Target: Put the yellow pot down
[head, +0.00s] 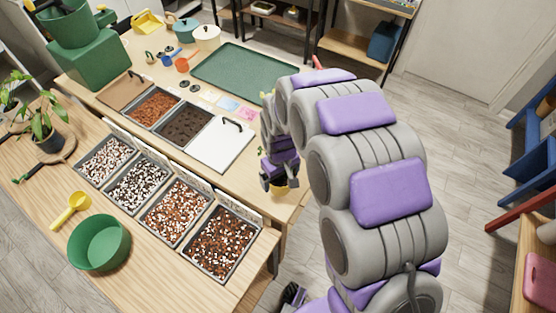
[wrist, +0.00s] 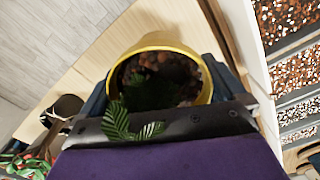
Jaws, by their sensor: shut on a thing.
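The yellow pot (head: 281,189) is mostly hidden behind my gripper (head: 277,176) in the head view, near the right end of the back wooden worktop. In the wrist view the yellow pot (wrist: 203,63) shows its round rim, dark soil with brown bits, and a small plant with green leaves (wrist: 132,124) leaning toward the camera. My gripper (wrist: 160,88) is shut on the pot, with a finger on each side. I cannot tell whether the pot's base touches the worktop.
Bare worktop (head: 289,205) lies around the pot. A white lid (head: 222,148) with a black handle is to the left, a green tray (head: 247,76) behind. Several bins of pebbles (head: 226,244) stand in front. A green bowl (head: 98,243) and yellow scoop (head: 70,210) are front left.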

